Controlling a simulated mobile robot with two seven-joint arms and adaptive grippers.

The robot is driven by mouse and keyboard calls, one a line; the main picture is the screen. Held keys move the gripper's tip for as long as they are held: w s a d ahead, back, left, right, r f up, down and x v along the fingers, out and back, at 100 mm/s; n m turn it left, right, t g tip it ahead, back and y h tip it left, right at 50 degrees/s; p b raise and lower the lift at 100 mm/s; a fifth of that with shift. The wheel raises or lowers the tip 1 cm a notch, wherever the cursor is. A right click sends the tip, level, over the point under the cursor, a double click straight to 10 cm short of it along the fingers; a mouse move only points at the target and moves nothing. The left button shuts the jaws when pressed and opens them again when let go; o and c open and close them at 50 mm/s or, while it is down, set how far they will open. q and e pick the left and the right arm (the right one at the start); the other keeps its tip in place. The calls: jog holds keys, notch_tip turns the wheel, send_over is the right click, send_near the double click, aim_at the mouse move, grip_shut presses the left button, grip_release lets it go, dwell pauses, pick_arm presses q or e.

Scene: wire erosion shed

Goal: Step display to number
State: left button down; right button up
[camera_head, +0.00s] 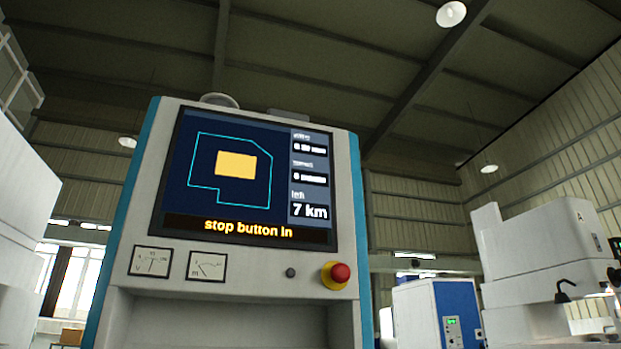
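The display (245,180) is on the upper front of a grey machine cabinet with teal sides. It shows a cyan outline around a yellow block, and the words "stop button in" along its bottom. On its right side are several readouts; the lowest reads "left 7 km", and the smaller ones above are blurred. Below the display are two dial gauges, the left one (151,261) and the right one (207,265). A small dark knob or button (290,272) sits right of them. A red stop button (336,275) on a yellow base is at the right. Neither gripper is in view.
The cabinet (118,305) has a recess below its panel. A blue and white unit (436,310) with a small green screen stands behind at the right. A white machine (540,260) stands at far right. White bodies border the left edge.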

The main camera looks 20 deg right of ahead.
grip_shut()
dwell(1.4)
